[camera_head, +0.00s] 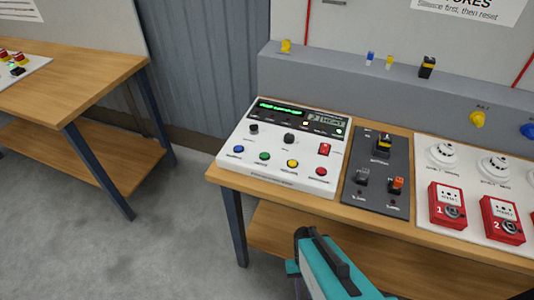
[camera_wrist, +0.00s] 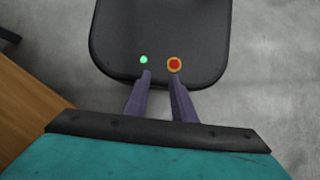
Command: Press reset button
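A white control panel (camera_head: 270,175) with a lit green display (camera_head: 280,107) lies on the wooden bench. Along its front edge are a blue button (camera_head: 238,149), a green button (camera_head: 264,156), a yellow button (camera_head: 292,163) and a red button (camera_head: 321,171). Their labels are too small to read, so I cannot tell which one is reset. My gripper (camera_wrist: 160,73) is open and empty, its two purple fingers apart in the wrist view. In the head view my teal arm end is low in front of the bench, apart from the panel.
Right of the panel are a dark switch plate (camera_head: 376,200) and a white board with detectors (camera_head: 443,154) and red call points (camera_head: 447,206). A grey ledge (camera_head: 330,80) runs behind. Another wooden table (camera_head: 75,85) stands at left. Grey floor (camera_head: 150,250) between is clear.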

